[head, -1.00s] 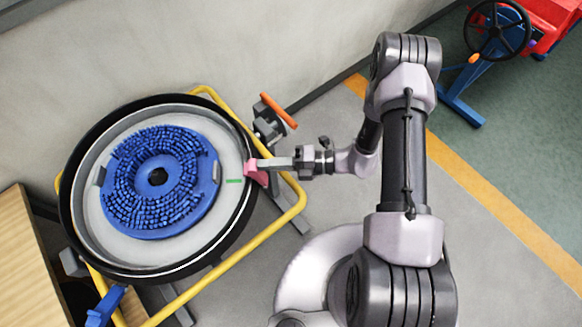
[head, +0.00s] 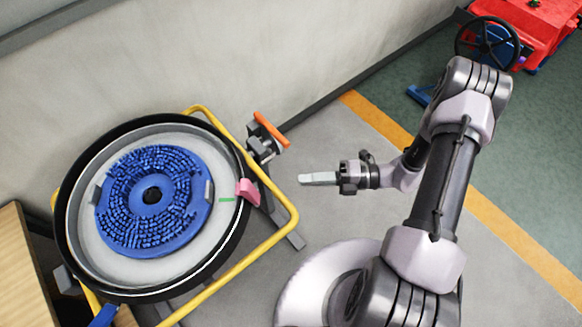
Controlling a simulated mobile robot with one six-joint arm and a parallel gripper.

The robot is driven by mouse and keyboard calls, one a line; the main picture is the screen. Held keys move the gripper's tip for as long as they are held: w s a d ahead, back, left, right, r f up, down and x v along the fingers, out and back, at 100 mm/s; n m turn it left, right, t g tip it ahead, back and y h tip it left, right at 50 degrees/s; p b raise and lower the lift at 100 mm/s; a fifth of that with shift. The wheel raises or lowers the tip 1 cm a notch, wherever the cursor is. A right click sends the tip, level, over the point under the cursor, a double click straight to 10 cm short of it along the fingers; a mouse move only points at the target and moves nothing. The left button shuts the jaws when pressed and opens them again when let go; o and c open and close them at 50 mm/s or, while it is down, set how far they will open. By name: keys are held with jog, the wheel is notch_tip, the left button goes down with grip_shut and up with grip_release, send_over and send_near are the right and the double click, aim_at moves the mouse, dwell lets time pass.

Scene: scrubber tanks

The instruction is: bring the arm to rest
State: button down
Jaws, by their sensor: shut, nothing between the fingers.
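My gripper (head: 303,179) is shut and empty. It points left, in open air to the right of a round tank (head: 75,240) with a black rim. A clear gap lies between its fingertips and the pink piece (head: 248,192) on the tank's right rim. My arm (head: 440,190) is bent, its elbow up at the right and its forearm reaching down to the gripper.
A blue brush disc (head: 180,220) lies in the tank. A yellow tube frame (head: 275,237) surrounds the tank. An orange-handled valve (head: 270,130) stands behind it. A red machine with a black wheel (head: 488,45) is at top right. The floor around my gripper is clear.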

jog(key=s+r+n+t+h+b, duration=0.1)
jog(key=s+r+n+h+b, duration=0.2)
jog(key=n, duration=0.8)
jog(key=s+d+r+n+t+h+b, duration=0.1)
jog(key=s+r+n+h+b, duration=0.2)
jog(key=r+n+h, duration=0.3)
jog(key=s+r+n+t+h+b, duration=0.2)
jog(key=s+r+n+h+b, duration=0.2)
jog(key=r+n, duration=0.6)
jog(key=n+h, duration=0.1)
jog(key=n, duration=0.5)
jog(key=shift+d+r+h, duration=0.2)
jog(key=shift+r+h, duration=0.1)
jog(key=shift+r, duration=0.1)
jog(key=shift+a, duration=0.1)
